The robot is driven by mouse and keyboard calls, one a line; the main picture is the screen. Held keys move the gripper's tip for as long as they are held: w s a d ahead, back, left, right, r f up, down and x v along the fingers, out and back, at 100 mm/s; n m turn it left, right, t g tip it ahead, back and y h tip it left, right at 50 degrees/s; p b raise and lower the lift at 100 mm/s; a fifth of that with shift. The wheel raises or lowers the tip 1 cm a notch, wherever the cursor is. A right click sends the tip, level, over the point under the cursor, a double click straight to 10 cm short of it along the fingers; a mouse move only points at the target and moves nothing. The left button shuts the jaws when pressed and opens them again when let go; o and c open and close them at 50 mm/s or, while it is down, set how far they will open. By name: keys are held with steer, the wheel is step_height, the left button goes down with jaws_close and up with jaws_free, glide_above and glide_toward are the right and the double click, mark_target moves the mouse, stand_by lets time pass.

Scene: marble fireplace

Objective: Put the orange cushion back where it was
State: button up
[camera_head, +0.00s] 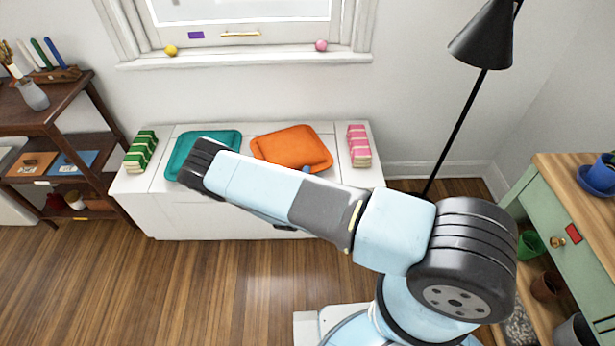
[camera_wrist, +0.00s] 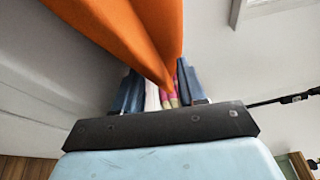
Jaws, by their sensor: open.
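The orange cushion (camera_head: 293,147) is on the right half of the white bench (camera_head: 190,215), below the window. In the wrist view the cushion (camera_wrist: 130,35) is large and close, and its lower corner hangs between the two blue fingers of my gripper (camera_wrist: 158,85). The fingers stand apart, and I cannot tell whether either touches the cloth. A teal cushion (camera_head: 228,146) lies on the left half of the bench, partly behind my arm. In the head view my arm hides most of my gripper; a small blue part shows at the cushion's front edge.
Green striped books (camera_head: 140,152) stand at the bench's left end and pink striped books (camera_head: 359,146) at its right end. A black floor lamp (camera_head: 485,40) stands right of the bench. A brown shelf (camera_head: 70,110) is at left, a green cabinet (camera_head: 575,215) at right. Floor before the bench is clear.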

steer(key=v, duration=1.2)
steer(key=w+d+r+m+g+h, duration=0.2)
steer(key=d+r+m+g+h, duration=0.15)
steer(key=r+m, duration=0.55)
steer(key=w+d+r+m+g+h, duration=0.25)
steer(key=r+m+g, duration=0.35)
steer(key=r, duration=0.6)
steer(key=s+d+r+m+g+y, duration=0.1)
steer(key=s+d+r+m+g, duration=0.2)
steer(key=r+m, duration=0.55)
steer(key=d+r+m+g+y, duration=0.1)
steer(key=d+r+m+g, duration=0.3)
steer(key=r, duration=0.7)
steer(key=s+d+r+m+t+y, duration=0.1)
steer(key=s+d+r+m+y, duration=0.2)
steer(key=s+r+m, duration=0.4)
steer(key=s+d+r+m+t+y, duration=0.2)
steer(key=s+d+r+m+y, duration=0.2)
steer(key=s+r+m, duration=0.3)
steer(key=s+d+r+m+t+y, duration=0.2)
steer(key=s+r+m, duration=0.5)
steer(key=s+r, duration=0.4)
steer(key=shift+d+r+y, duration=0.25)
steer(key=shift+d+y, duration=0.65)
